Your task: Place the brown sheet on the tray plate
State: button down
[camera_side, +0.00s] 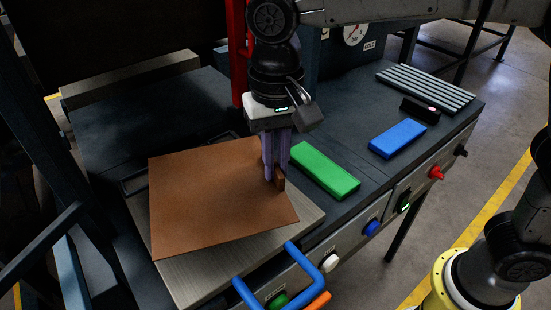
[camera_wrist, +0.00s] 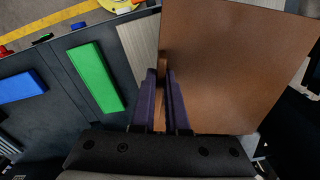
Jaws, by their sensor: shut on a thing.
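The brown sheet (camera_side: 215,195) is a flat square panel over the metal tray plate (camera_side: 190,282), turned a little against it. The plate's bare metal shows along the front and right. I cannot tell whether the sheet touches the plate. My gripper (camera_side: 274,180) points down at the sheet's right edge, its purple fingers shut on a small brown grip block there. In the wrist view the sheet (camera_wrist: 230,70) fills the right side, my gripper (camera_wrist: 162,85) is at its left edge, and a strip of the plate (camera_wrist: 138,45) shows beyond. The sheet hides most of the plate.
A green block (camera_side: 325,170) lies just right of my gripper, and a blue block (camera_side: 398,138) lies farther right. A blue handle (camera_side: 300,262) sticks out at the plate's front. A red post (camera_side: 239,55) stands behind my gripper. A slatted grey panel (camera_side: 425,88) lies at the far right.

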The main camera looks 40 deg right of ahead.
aim_at(276, 190)
jog(key=shift+m, duration=0.6)
jog(key=shift+s+f+m, duration=0.1)
jog(key=shift+f+m, duration=0.1)
jog(key=shift+m, duration=0.1)
jog(key=shift+f, duration=2.7)
jog(key=shift+f, duration=0.15)
jog(key=c, duration=0.8)
grip_release()
jog(key=shift+c, duration=0.2)
notch_tip(276, 190, up, 14)
jog(key=shift+f, duration=0.1)
